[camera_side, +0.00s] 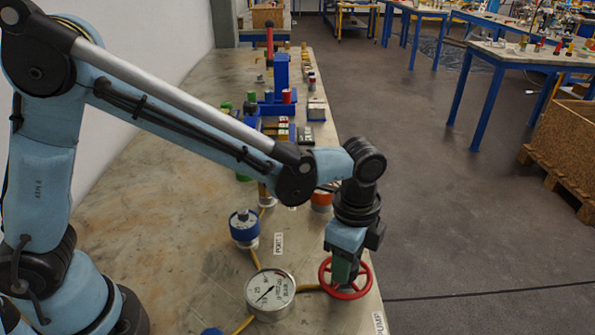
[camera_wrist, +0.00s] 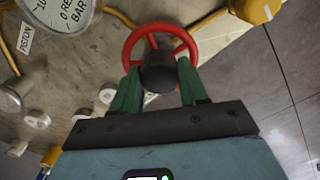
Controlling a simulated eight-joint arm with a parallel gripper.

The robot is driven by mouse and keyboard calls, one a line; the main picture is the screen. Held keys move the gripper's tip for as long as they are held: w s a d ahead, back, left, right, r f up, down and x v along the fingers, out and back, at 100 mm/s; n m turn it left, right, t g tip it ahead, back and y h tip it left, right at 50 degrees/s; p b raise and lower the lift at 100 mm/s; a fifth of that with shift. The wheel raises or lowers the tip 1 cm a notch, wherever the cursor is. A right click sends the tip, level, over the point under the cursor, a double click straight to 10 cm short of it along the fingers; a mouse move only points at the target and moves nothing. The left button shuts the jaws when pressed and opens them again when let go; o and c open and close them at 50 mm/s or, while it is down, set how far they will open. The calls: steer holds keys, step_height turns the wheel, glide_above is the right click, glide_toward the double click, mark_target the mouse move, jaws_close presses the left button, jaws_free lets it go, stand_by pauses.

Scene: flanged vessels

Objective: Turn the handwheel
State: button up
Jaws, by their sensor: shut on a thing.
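The red handwheel (camera_side: 345,279) lies flat near the right edge of the table in the side view. It also shows in the wrist view (camera_wrist: 160,27), a red rim with spokes and a dark hub (camera_wrist: 158,72). My gripper (camera_side: 345,268) points down over the wheel's middle. In the wrist view its two green fingers (camera_wrist: 158,88) stand on either side of the dark hub, shut on it. The hub's lower part and part of the rim are hidden behind the fingers and the gripper body.
A round pressure gauge (camera_side: 270,294) stands just left of the wheel. A blue-topped vessel (camera_side: 244,227) stands behind it, with yellow pipes between. Several coloured fittings and a blue stand (camera_side: 281,78) fill the far table.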

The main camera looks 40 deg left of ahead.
steer(key=shift+m, duration=0.8)
steer(key=o, duration=1.1)
steer(key=shift+c, duration=0.2)
steer(key=shift+r, duration=0.15)
step_height(320, 180, up, 12)
